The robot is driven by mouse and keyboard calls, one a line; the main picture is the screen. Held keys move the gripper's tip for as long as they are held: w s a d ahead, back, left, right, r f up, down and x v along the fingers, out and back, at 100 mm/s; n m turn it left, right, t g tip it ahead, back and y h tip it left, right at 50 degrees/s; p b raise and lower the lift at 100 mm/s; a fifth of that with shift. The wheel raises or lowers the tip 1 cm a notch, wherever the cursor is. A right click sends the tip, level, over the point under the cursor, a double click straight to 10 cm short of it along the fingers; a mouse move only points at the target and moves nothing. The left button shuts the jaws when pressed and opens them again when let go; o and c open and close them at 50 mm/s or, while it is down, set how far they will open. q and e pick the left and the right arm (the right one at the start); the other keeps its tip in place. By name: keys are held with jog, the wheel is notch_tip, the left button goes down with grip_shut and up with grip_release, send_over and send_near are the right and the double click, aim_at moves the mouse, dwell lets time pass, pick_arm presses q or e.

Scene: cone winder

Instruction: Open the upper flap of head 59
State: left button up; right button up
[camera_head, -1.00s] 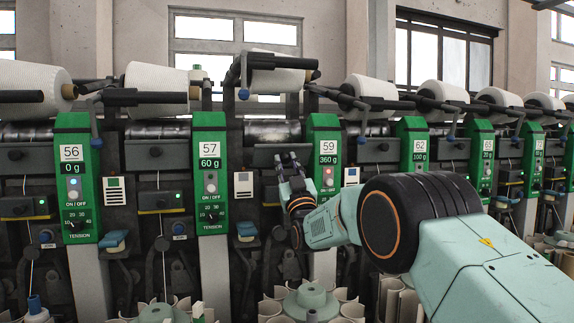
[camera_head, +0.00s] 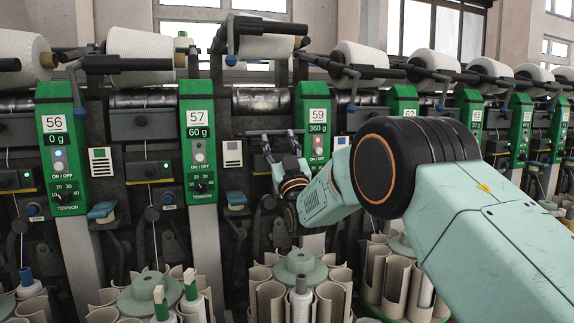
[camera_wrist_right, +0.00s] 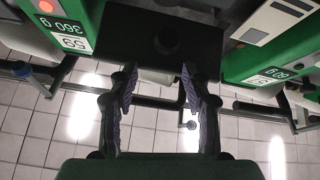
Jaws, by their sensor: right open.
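Head 59 has a green panel (camera_head: 312,122) with a 360 g display. A dark flap with a round knob belongs to the head just left of that panel; in the head view my fingers partly cover this area. In the right wrist view the dark flap (camera_wrist_right: 135,30) and its knob (camera_wrist_right: 166,40) show close up, with the 59 label upside down at left. My right gripper (camera_head: 281,142) is open and empty in front of it. In the right wrist view its fingertips (camera_wrist_right: 158,72) point toward the flap, one on each side of the knob's line. My left gripper is out of view.
The green panel of head 57 (camera_head: 197,130) stands to the left. A white yarn cone (camera_head: 265,46) and dark arm hang above. Round cream bobbin holders (camera_head: 268,298) stand below. A horizontal rod crosses behind my fingers in the right wrist view.

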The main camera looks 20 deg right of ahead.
jog(key=v, duration=0.8)
jog(key=shift+f, duration=0.15)
jog(key=shift+s, duration=0.1)
dwell(0.7)
